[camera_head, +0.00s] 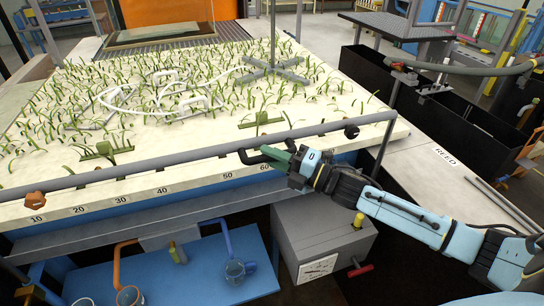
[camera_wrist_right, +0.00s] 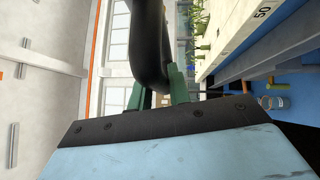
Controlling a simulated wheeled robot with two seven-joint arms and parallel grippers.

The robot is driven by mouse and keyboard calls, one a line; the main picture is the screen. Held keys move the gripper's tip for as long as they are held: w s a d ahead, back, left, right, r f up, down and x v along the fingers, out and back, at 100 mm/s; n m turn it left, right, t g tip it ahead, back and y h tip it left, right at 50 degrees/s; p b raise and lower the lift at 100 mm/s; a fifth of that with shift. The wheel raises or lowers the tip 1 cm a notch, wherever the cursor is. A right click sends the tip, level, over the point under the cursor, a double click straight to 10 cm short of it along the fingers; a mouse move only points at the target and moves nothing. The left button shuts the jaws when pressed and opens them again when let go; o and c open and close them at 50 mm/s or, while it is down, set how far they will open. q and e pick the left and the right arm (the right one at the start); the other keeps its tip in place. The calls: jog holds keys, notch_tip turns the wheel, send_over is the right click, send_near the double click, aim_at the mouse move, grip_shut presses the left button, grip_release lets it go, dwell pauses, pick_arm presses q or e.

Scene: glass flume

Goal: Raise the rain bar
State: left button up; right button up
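The rain bar (camera_head: 150,163) looks to be the long grey pipe across the flume's front edge, low over the numbered scale. A dark bent handle (camera_head: 246,157) hangs from it right of its middle. My right gripper (camera_head: 275,154) reaches it from the right with green fingers. In the right wrist view the black handle (camera_wrist_right: 151,45) runs down between the two green fingers (camera_wrist_right: 158,92), which appear closed on it; the exact contact is partly hidden by the gripper body. My left gripper is not in view.
Green reed strips and white hoses (camera_head: 115,98) cover the pale flume bed behind the bar. A grey box (camera_head: 322,243) with a red tap stands below my right arm. Black bins (camera_head: 462,120) are at the right. A bent grey pipe (camera_head: 460,69) hangs above them.

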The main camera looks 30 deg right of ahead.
jog(key=o, duration=0.4)
jog(key=shift+s+d+f, duration=0.25)
jog(key=shift+s+d, duration=0.05)
jog(key=shift+s, duration=0.1)
jog(key=b+v, duration=0.2)
jog(key=v, duration=1)
jog(key=shift+s, duration=0.15)
jog(key=shift+r, duration=0.1)
